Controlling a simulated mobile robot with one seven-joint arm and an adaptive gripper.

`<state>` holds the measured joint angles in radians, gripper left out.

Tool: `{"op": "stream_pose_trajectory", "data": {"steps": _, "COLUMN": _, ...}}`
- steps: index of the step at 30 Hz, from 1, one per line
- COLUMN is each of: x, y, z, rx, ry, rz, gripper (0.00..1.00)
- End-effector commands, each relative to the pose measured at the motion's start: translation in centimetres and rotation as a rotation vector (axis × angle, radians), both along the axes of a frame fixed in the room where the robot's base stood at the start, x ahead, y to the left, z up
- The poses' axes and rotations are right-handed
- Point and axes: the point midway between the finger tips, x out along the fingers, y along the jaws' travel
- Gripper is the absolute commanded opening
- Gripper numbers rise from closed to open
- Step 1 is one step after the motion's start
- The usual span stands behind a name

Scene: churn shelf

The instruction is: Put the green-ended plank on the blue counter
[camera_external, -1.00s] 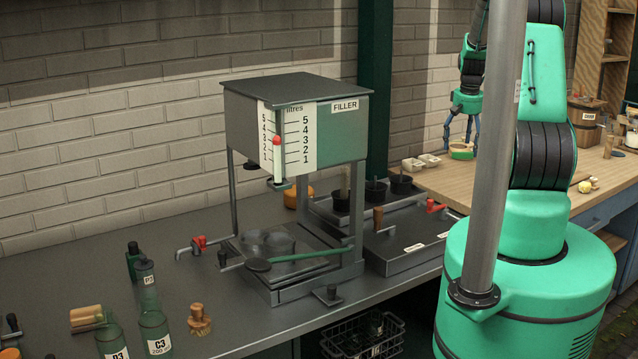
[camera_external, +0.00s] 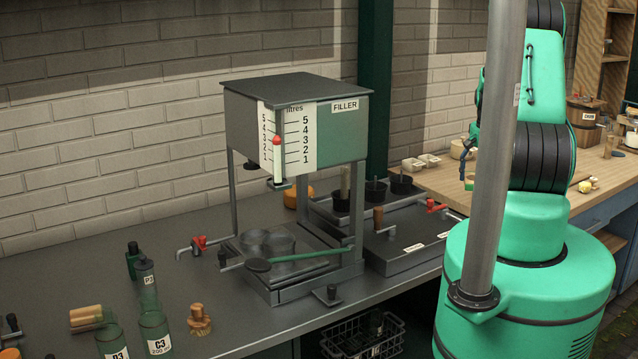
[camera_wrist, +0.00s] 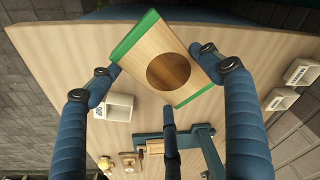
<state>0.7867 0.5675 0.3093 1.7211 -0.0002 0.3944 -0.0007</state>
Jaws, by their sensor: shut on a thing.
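The green-ended plank (camera_wrist: 150,62) is pale wood with green ends and a dark brown round patch; I cannot tell whether the patch is a hole. It shows tilted in the wrist view. My gripper (camera_wrist: 163,78) has its blue fingers against the plank's left and right sides and is shut on it. A third finger stands below the plank. The wood-topped counter with a blue front (camera_external: 598,207) is at the right of the external view; its pale top (camera_wrist: 55,50) fills much of the wrist view.
A blue bracket-like fixture (camera_wrist: 190,137) is below the plank. The filler (camera_external: 295,125) and bottles (camera_external: 153,325) stand on the grey bench. A wooden bucket (camera_external: 585,112) stands far right.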

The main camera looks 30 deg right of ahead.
Motion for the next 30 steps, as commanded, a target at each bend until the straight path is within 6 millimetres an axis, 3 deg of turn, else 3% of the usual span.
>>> {"op": "stream_pose_trajectory", "data": {"steps": 6, "x": 0.0, "y": 0.0, "z": -1.3, "rx": -0.001, "ry": -0.001, "rz": 0.0, "gripper": 0.49}}
{"op": "stream_pose_trajectory", "data": {"steps": 20, "x": 0.3, "y": -0.3, "z": -1.3, "rx": -0.001, "ry": -0.001, "rz": 0.0, "gripper": 0.49}}
{"op": "stream_pose_trajectory", "data": {"steps": 30, "x": 3.2, "y": -3.0, "z": -1.7, "rx": -0.001, "ry": -0.001, "rz": 0.0, "gripper": 0.49}}
